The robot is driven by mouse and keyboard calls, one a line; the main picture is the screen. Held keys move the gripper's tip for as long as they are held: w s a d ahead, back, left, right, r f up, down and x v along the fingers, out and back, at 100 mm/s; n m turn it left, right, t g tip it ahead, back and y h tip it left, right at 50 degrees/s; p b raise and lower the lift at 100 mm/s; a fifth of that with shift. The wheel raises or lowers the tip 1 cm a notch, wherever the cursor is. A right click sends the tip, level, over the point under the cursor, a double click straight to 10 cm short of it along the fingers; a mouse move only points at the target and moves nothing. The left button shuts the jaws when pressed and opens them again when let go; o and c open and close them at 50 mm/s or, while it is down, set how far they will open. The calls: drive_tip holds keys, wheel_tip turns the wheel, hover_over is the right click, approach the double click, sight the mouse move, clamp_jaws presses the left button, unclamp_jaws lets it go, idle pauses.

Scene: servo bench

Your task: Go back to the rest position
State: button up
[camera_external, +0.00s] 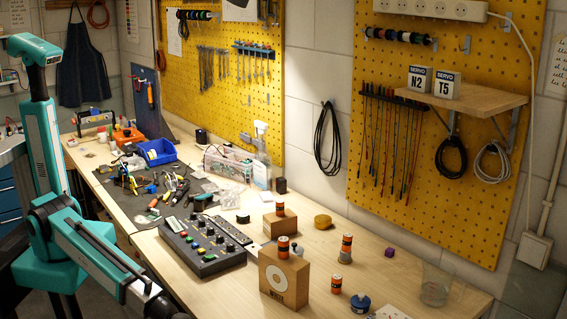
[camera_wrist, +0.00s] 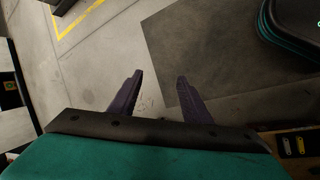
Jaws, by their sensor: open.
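In the wrist view, my gripper (camera_wrist: 159,92) is open, with its two dark purple fingers apart and nothing between them. In the external view, my teal arm stands at the left, beside the bench. Its lower end runs off the bottom edge of that picture, and I cannot make out the gripper there.
The long wooden bench (camera_external: 398,262) holds a black control box (camera_external: 203,247), a cardboard box (camera_external: 285,279), orange-and-black cylinders (camera_external: 346,243), a clear cup (camera_external: 435,287) and tools at the far end. A shelf (camera_external: 465,98) juts from the yellow pegboard.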

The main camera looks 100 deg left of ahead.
drive_tip(key=s+a+f+m+g+y, duration=0.1)
drive_tip(key=s+a+f+y, duration=0.1)
drive_tip(key=s+a+f, duration=0.4)
drive_tip(key=s+a+f+m+g+y, duration=0.1)
drive_tip(key=s+a+f, duration=0.6)
drive_tip(key=a, duration=0.9)
drive_tip(key=s+a+f+g+y, duration=0.2)
drive_tip(key=s+a+f, duration=0.5)
drive_tip(key=s+a, duration=0.4)
drive_tip(key=shift+s+m+g+y, duration=0.3)
drive_tip(key=shift+s+m+g, duration=0.1)
drive_tip(key=shift+g, duration=0.1)
